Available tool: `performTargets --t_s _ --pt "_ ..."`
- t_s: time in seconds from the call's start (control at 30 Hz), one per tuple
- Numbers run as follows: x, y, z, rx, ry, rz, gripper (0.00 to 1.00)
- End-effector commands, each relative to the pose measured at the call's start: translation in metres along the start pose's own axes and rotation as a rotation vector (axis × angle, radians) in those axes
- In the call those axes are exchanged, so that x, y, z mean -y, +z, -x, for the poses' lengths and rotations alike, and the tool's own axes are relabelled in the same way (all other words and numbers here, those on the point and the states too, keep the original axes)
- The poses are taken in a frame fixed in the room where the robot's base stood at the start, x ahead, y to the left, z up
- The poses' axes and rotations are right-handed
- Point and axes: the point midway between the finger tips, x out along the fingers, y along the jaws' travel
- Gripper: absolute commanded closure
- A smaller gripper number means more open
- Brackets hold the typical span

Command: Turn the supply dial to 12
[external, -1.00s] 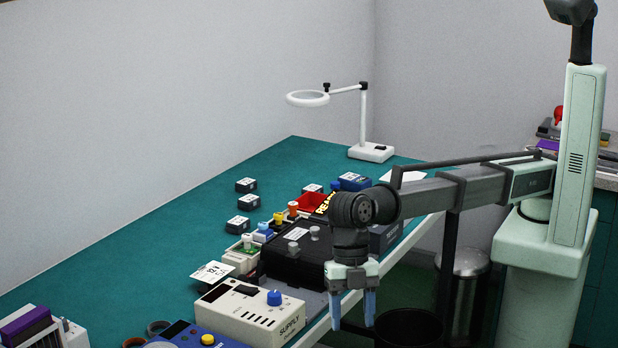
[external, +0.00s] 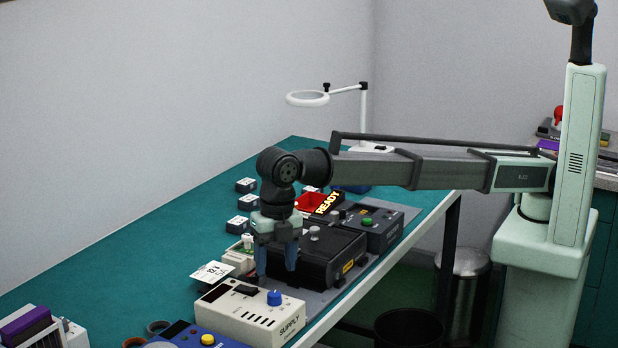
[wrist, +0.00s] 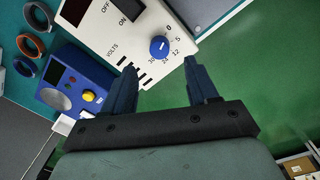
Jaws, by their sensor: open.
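The supply (external: 243,314) is a cream box at the bench's front edge. Its blue supply dial (external: 274,298) stands up from the top face. In the wrist view the dial (wrist: 159,47) has marks 0, 5, 12, 24 and 30 around it. A small white mark on the knob seems to face the 0 side, though it is tiny. My gripper (external: 277,271) is open and empty, pointing down above and near the dial, not touching it. In the wrist view the dial lies just beyond and between the fingertips (wrist: 160,64).
A black rocker switch (wrist: 126,9) sits beside the dial. A blue box with a yellow knob (wrist: 88,96) stands next to the supply. The bench edge drops to green floor.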

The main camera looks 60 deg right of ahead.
Motion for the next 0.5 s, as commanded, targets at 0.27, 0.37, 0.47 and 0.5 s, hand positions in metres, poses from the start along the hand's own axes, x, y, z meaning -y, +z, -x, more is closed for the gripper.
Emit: performTargets --t_s 0.27,0.37,0.47,0.5 --pt "0.001 0.0 -0.046 0.0 -0.001 -0.001 0.42" --pt "0.0 0.0 -0.056 0.0 0.0 -0.001 0.42" --pt "0.0 0.0 -0.063 0.0 -0.001 -0.001 0.42" --pt "0.0 0.0 -0.065 0.0 -0.001 -0.001 0.42"
